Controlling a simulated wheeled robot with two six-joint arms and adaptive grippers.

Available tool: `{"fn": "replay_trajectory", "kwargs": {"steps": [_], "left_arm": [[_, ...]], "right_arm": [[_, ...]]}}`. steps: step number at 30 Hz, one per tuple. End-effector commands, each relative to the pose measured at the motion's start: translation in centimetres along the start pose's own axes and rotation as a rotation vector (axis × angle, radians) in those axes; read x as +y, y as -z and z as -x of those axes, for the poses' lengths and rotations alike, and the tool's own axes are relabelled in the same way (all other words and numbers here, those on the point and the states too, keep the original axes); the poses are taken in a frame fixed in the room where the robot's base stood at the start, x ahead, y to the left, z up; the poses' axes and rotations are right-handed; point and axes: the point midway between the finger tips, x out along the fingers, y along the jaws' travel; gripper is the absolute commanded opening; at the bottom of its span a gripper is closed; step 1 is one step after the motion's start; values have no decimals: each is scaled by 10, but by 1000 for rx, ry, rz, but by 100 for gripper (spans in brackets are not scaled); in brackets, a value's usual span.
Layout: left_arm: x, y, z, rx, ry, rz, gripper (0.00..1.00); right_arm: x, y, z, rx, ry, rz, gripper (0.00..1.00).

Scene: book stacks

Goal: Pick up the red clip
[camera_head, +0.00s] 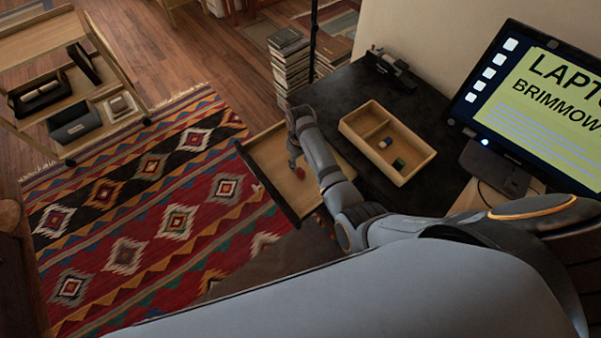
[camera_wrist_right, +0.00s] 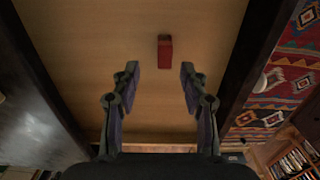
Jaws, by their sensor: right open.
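The red clip (camera_wrist_right: 165,50) is a small red block lying on the light wooden bottom of an open drawer (camera_wrist_right: 100,55). In the head view the red clip (camera_head: 300,173) shows just below the gripper's fingers, inside the drawer (camera_head: 268,150). My right gripper (camera_wrist_right: 160,80) is open and empty above the drawer. In the wrist view the clip appears beyond the fingertips, between their lines, apart from both. In the head view my right gripper (camera_head: 294,160) points down into the drawer. My left gripper does not show.
A two-compartment wooden tray (camera_head: 350,130) with small coloured blocks stands on the dark desk (camera_head: 335,90). A monitor (camera_head: 540,110) is at the right. The drawer's dark side walls flank the gripper. A patterned rug (camera_head: 150,210) and a wooden cart (camera_head: 105,60) are at the left.

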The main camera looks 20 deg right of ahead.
Motion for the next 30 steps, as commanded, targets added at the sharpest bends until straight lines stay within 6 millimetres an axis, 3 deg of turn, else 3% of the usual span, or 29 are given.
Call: {"fn": "replay_trajectory", "kwargs": {"steps": [5, 14, 22, 30], "left_arm": [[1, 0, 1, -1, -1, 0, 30], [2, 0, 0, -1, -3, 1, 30], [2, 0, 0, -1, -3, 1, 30], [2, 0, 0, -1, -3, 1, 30]], "right_arm": [[0, -1, -5, 0, 0, -1, 44], [-6, -7, -51, -1, 0, -1, 44], [-6, -7, -55, 1, -1, -2, 44], [-6, -7, -54, 1, -1, -2, 8]]}}
